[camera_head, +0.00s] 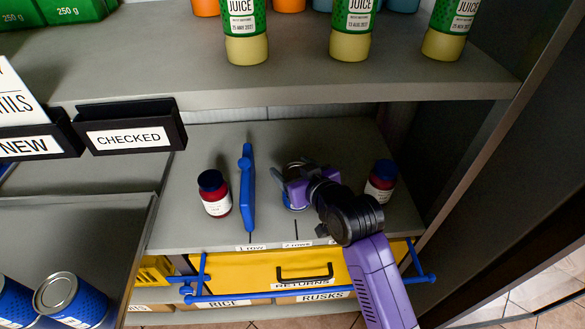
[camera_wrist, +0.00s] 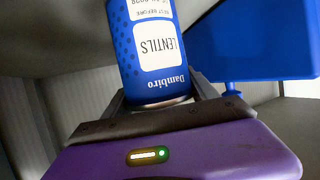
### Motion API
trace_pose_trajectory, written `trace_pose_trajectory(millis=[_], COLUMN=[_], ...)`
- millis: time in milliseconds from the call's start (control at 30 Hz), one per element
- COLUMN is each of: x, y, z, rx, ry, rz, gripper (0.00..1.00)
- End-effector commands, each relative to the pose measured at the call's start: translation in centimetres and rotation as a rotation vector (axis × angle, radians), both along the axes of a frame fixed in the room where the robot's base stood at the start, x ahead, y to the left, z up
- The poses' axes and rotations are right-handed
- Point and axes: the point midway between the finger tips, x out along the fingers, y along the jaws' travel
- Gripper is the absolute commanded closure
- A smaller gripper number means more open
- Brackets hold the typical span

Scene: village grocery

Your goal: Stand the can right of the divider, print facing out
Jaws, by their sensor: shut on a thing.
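The can (camera_wrist: 152,55) is blue with a white LENTILS label, which faces the wrist camera and reads upside down there. My gripper (camera_head: 293,185) is shut on it, with a finger on each side in the wrist view. In the head view my gripper hides most of the can, so I cannot tell whether it touches the shelf. The blue divider (camera_head: 247,190) stands on the lower shelf (camera_head: 222,145), left of my gripper and apart from it. The divider also shows at the right of the wrist view (camera_wrist: 255,45).
A dark red jar (camera_head: 216,194) stands left of the divider and another jar (camera_head: 381,182) right of my gripper. The upper shelf (camera_head: 290,75) with juice bottles overhangs behind. A yellow RETURNS drawer (camera_head: 240,273) and blue rail (camera_head: 330,293) lie below the front edge.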

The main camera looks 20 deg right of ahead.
Motion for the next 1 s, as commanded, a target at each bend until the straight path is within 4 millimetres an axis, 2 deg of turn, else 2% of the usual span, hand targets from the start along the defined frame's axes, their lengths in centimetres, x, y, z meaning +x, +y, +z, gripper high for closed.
trace_pose_trajectory(millis=[133,167,267,667,767,1000], x=[0.0,0.0,0.0,-0.1,-1.2,-5.6], y=[0.0,0.0,0.0,0.0,-0.1,-0.4], z=[-0.1,-0.3,-0.2,0.2,0.5,2.4], rx=[0.000,0.000,0.000,0.000,0.000,0.000], ry=[-0.004,0.000,0.000,0.000,0.000,-0.001], rz=[0.000,0.000,0.000,0.000,0.000,0.000], gripper=[1.00,0.31,0.11,0.11,0.11,0.11])
